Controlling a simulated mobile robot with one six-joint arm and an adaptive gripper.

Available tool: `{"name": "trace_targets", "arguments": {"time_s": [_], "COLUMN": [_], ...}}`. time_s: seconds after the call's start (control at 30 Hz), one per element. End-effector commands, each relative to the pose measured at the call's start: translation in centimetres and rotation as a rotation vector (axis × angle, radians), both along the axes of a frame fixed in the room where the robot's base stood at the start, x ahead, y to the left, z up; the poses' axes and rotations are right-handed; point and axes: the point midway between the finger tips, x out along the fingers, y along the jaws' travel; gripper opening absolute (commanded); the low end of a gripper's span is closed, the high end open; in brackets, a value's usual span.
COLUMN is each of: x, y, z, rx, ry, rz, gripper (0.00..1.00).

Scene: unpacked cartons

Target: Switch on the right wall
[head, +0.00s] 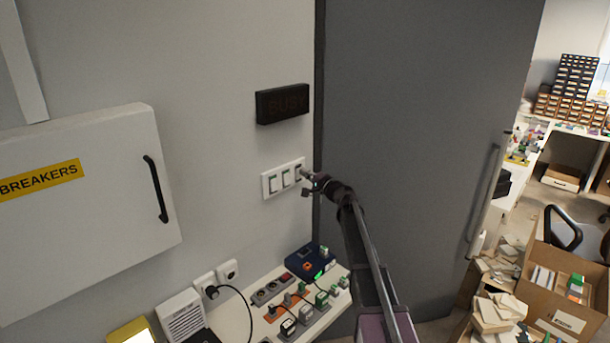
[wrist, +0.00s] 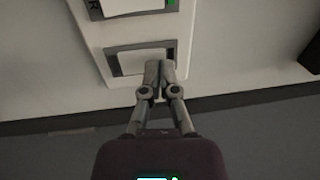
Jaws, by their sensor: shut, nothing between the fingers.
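A white switch plate (head: 283,178) with three rocker switches in a row is on the wall, left of the grey door. My gripper (head: 304,175) is at the rightmost rocker and partly hides it. In the wrist view the gripper (wrist: 160,65) is shut and empty, its fingertips over one end of the white rocker (wrist: 133,62) in its dark frame. I cannot tell if they touch it. A neighbouring rocker (wrist: 130,5) shows at the top edge, with a small green mark beside it.
A dark, unlit BUSY sign (head: 283,104) hangs above the plate. A white BREAKERS cabinet (head: 80,225) is at left. Below, a shelf (head: 330,309) holds plugs and power strips. The grey door (head: 410,130) is at right, with cartons (head: 565,290) beyond it.

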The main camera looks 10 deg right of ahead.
Motion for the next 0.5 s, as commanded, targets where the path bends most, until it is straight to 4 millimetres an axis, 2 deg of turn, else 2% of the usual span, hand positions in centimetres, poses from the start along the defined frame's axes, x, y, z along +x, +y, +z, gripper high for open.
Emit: {"name": "trace_targets", "arguments": {"time_s": [0.17, 0.33, 0.5], "x": [0.0, 0.2, 0.2], "y": [0.4, 1.7, 1.2], "z": [0.1, 0.2, 0.1], "rx": [-0.003, -0.016, -0.015], "ry": [0.004, 0.020, 0.020], "rz": [0.004, 0.017, 0.011], "gripper": [0.00, 0.00, 0.00]}}
